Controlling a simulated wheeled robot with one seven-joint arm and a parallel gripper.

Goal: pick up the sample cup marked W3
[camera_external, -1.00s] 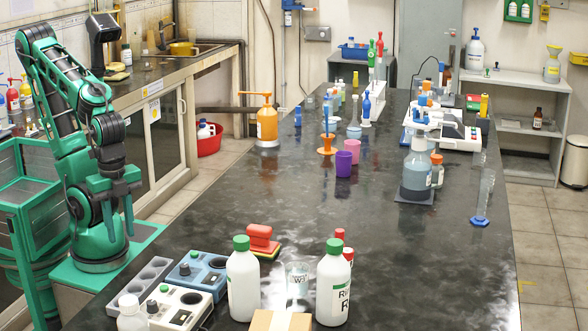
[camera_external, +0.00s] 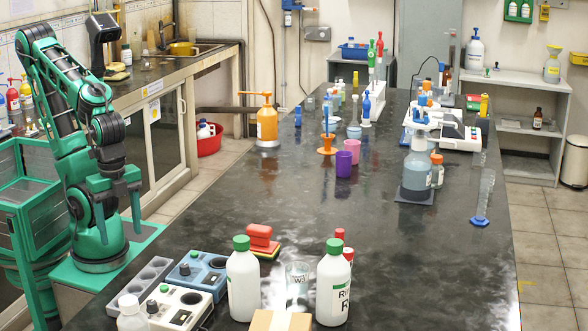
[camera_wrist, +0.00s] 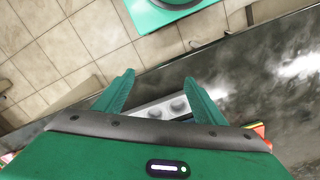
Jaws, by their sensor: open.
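The sample cup marked W3 (camera_external: 298,281) is a small clear cup standing on the black bench near its front end, between two white bottles with green caps. A cardboard box in front hides part of its base. My gripper (camera_external: 120,222) is at the left, beside the bench, well away from the cup. Its two fingers hang down, apart and empty. In the wrist view my gripper (camera_wrist: 155,95) shows two spread green fingers over a grey holed block at the bench edge; the cup is not in that view.
A left white bottle (camera_external: 243,285) and a right white bottle (camera_external: 333,285) flank the cup closely. The cardboard box (camera_external: 280,321) stands in front. A red block (camera_external: 260,236), a blue device (camera_external: 197,271) and a grey holed rack (camera_external: 140,285) lie between my arm and the cup. The mid-bench is mostly clear.

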